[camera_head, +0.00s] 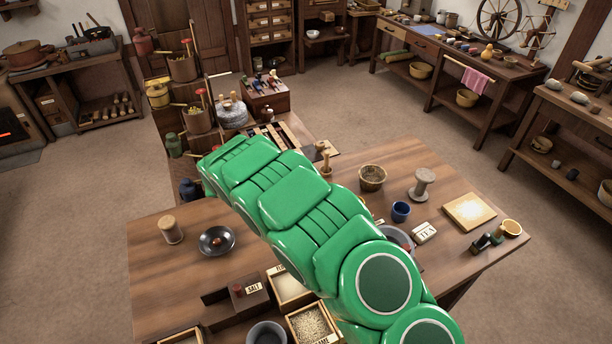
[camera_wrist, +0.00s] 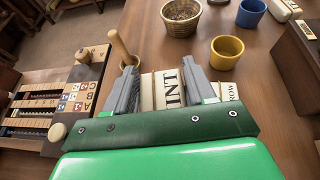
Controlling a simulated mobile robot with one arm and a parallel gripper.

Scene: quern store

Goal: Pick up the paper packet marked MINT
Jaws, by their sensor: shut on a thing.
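The paper packet marked MINT (camera_wrist: 170,92) is pale, with dark letters. In the wrist view "INT" shows, and the rest of the word is hidden. My gripper (camera_wrist: 161,74) is shut on it, with one grey finger on either side. Whether the packet touches the table or hangs above it I cannot tell. In the head view my green arm hides both the gripper and this packet.
A pale packet ending in "ROW" (camera_wrist: 229,92) lies just right of the right finger. A yellow cup (camera_wrist: 227,52), a woven basket (camera_wrist: 181,17) and a blue cup (camera_wrist: 251,12) stand beyond. A wooden lettered board (camera_wrist: 86,78) is on the left.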

